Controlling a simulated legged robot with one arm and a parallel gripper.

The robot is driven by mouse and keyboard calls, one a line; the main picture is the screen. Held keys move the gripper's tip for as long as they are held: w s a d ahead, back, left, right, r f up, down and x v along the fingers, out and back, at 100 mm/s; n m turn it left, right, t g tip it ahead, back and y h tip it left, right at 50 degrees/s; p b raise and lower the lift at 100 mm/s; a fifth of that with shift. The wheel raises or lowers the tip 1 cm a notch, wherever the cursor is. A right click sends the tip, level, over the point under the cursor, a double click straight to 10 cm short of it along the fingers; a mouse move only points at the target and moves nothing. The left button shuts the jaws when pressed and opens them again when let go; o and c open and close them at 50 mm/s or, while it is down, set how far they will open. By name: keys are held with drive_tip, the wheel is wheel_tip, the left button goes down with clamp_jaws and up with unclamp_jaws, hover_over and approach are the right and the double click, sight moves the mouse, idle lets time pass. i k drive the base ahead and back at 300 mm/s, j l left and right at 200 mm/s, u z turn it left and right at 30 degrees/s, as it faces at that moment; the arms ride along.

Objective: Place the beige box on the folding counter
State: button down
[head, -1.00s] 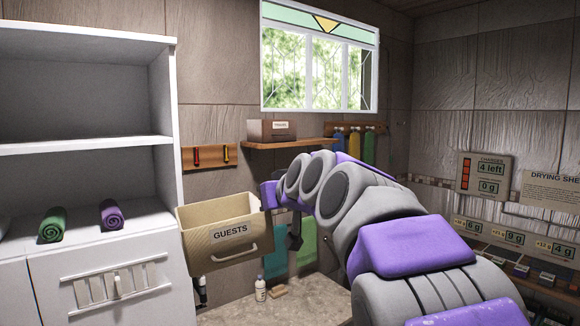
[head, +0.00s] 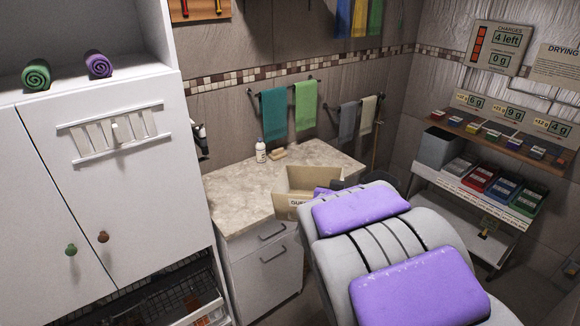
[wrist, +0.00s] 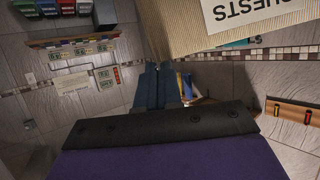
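The beige box (head: 308,178), open at the top with "GUESTS" lettering on its front, shows at the right part of the speckled stone counter top (head: 240,190). My arm hides part of it. I cannot tell whether its base touches the counter. In the wrist view the box (wrist: 190,32) fills the top, with its lettered face in sight. My gripper (wrist: 160,72) has its dark fingers close together at the box's edge and appears shut on it. In the head view the gripper is mostly hidden behind my arm.
A white bottle (head: 261,150) and a soap bar (head: 278,154) stand at the counter's back edge. A white cabinet (head: 100,190) rises on the left. A shelf with several coloured trays (head: 480,178) is on the right. The counter's left part is clear.

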sight(266, 190)
drive_tip(key=i+j+z, duration=0.1)
drive_tip(key=j+z, duration=0.25)
drive_tip(key=i+j+z, duration=0.1)
drive_tip(key=z, duration=0.3)
drive_tip(key=j+z, duration=0.5)
drive_tip(key=j, duration=1.15)
drive_tip(key=j+z, duration=0.2)
drive_tip(key=j, duration=1.05)
